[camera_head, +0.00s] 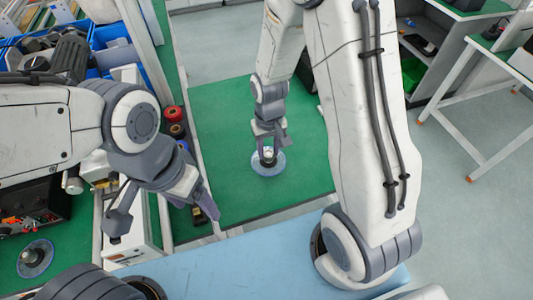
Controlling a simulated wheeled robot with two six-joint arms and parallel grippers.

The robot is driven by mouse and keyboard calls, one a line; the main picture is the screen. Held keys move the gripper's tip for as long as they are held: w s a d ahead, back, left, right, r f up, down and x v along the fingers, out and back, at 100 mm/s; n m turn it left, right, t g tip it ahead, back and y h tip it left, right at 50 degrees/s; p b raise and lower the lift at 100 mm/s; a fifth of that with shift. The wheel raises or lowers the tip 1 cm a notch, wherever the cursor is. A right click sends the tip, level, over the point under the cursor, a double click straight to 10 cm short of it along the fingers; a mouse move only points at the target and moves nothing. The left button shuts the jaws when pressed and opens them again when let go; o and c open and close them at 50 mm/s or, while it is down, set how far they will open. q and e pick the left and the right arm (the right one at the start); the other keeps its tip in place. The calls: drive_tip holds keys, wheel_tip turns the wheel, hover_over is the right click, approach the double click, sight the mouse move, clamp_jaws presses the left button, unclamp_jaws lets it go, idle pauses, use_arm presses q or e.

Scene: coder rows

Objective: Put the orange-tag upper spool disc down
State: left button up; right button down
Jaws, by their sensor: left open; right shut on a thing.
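A translucent bluish spool disc (279,168) with a dark hub is at the green surface (250,200) in the middle. My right gripper (268,146) points down and is shut on its hub. I cannot tell whether the disc touches the surface or hangs just above it. No orange tag can be made out on it. My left gripper (163,214) is at the left, open and empty, its fingers spread wide and well apart from the disc.
Another similar disc (35,259) lies on green at the lower left. Blue bins (108,36) are at the upper left. The green surface around the held disc is clear. A white-framed table (470,80) stands at the right.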

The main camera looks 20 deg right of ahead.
sight(267, 152)
drive_tip(key=shift+w+a+f, duration=0.1)
drive_tip(key=shift+w+f, duration=0.1)
drive_tip(key=shift+w, duration=0.1)
drive_tip(key=shift+f+p, duration=0.3)
drive_tip(key=shift+f, duration=1.7)
drive_tip(key=shift+c, duration=2.3)
unclamp_jaws()
wheel_tip(267, 152, up, 12)
drive_tip(key=shift+f+b, duration=0.25)
drive_tip(key=shift+b, duration=0.2)
drive_tip(key=s+a+r+n, duration=0.3)
drive_tip(key=s+a+r, duration=0.1)
drive_tip(key=s, duration=0.5)
drive_tip(key=s+a+r+n+y, duration=0.1)
drive_tip(key=s+a+r+n, duration=0.3)
drive_tip(key=s, duration=0.5)
drive_tip(key=shift+s+a+r, duration=0.35)
drive_tip(key=shift+a+r, duration=0.15)
drive_tip(key=shift+a, duration=0.3)
